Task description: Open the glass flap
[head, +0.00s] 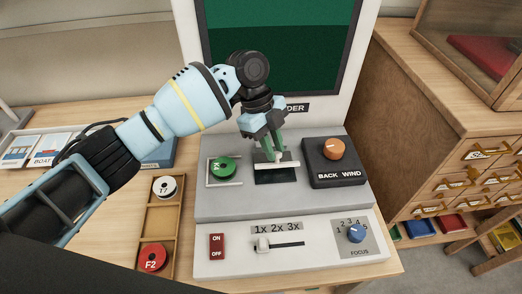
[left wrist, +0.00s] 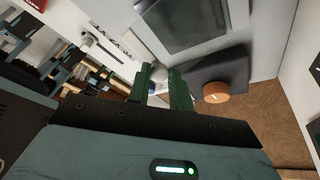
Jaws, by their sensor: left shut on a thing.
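The glass flap (head: 276,178) is a small dark plate set in the grey top of the reader, between the green reel and the back wind block. A pale bar (head: 290,164) lies along its far side. My left gripper (head: 275,158) comes down from above with its green fingers shut on the pale bar. In the left wrist view the two green fingers (left wrist: 167,88) are close together, with a pale piece between their tips. The fingers hide part of the bar, and I cannot tell how far the flap is tilted. My right gripper is out of view.
The back wind block (head: 333,172) with its orange knob stands close right of the flap. The green reel (head: 222,168) sits close on the left. The dark screen (head: 315,50) rises behind. A wooden tray (head: 160,220) holds reels at the left.

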